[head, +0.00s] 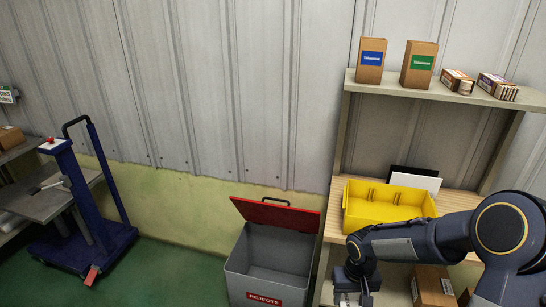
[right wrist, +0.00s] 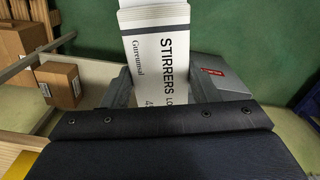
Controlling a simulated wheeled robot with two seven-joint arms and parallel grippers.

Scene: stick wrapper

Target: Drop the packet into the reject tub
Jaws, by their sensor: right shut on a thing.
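The reject tub (head: 236,273) is a grey bin with a red "REJECTS" label on its front, standing on the floor left of the shelf unit. Its red lid (head: 275,214) is tilted up and the inside looks empty. My right gripper (head: 353,296) is low to the right of the tub, at the bottom edge of the head view. In the right wrist view it is shut on the white packet (right wrist: 156,48), marked "STIRRERS". The grey tub (right wrist: 222,76) shows partly behind the right finger there. The packet is mostly hidden in the head view. My left gripper is not in view.
A yellow bin (head: 385,210) stands on the wooden shelf, with cartons (head: 419,66) on the shelf above. A brown box (head: 432,283) sits lower down, near my right arm. A blue trolley (head: 85,235) stands at left; green floor between it and the tub is clear.

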